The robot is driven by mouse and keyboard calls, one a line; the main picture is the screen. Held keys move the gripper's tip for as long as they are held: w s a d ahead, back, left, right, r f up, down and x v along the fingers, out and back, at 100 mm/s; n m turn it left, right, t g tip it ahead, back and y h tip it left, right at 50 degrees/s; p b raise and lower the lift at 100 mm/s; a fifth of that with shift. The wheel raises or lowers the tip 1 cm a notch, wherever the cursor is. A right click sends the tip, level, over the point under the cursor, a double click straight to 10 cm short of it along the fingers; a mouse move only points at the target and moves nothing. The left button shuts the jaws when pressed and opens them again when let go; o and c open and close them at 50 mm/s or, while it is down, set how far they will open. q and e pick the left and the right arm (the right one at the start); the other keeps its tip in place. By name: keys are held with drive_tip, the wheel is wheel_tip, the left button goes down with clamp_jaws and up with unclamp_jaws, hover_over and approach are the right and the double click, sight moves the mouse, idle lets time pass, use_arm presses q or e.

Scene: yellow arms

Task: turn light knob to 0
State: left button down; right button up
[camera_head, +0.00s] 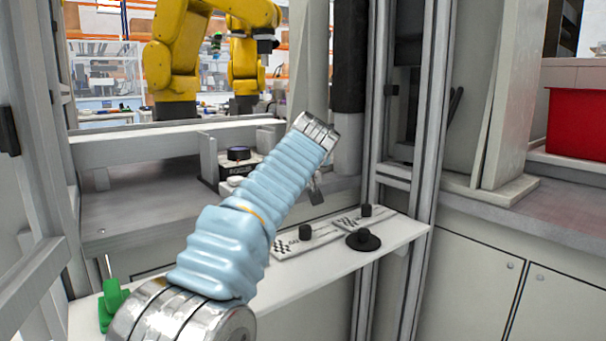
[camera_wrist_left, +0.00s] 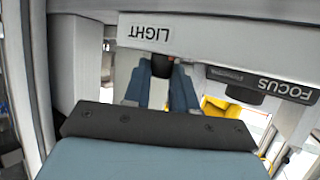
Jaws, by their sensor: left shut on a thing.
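In the left wrist view, the dark light knob (camera_wrist_left: 161,66) sits under a white panel (camera_wrist_left: 240,46) marked LIGHT, which reads upside down. The two blue-grey fingers of my left gripper (camera_wrist_left: 162,75) stand on either side of the knob and are shut on it. The knob's pointer and scale cannot be read. In the head view my left arm (camera_head: 265,195), in a light blue sleeve, reaches up and right; its gripper is not clearly visible there. My right gripper is not in view.
A wider dark focus knob (camera_wrist_left: 236,82) sits beside the light knob, near a FOCUS label. A green object (camera_head: 112,300) stands at left. Grey frame posts flank the arm.

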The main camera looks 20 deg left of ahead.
use_arm(q)
drive_tip(key=shift+a+m+t+h, duration=0.15)
drive_tip(key=shift+m+h, duration=0.5)
drive_tip(key=shift+h, duration=0.1)
drive_tip(key=shift+a+m+t+h, duration=0.1)
drive_tip(key=shift+m+t+h, duration=0.05)
drive_tip(key=shift+m+h, duration=0.55)
drive_tip(key=shift+h, duration=0.25)
drive_tip(key=c, duration=0.9)
unclamp_jaws()
drive_tip(key=shift+s, duration=0.1)
drive_tip(key=shift+s+d, duration=0.1)
drive_tip(key=shift+s, duration=0.2)
drive_tip(key=b+v, duration=0.5)
drive_tip(key=v, duration=0.8)
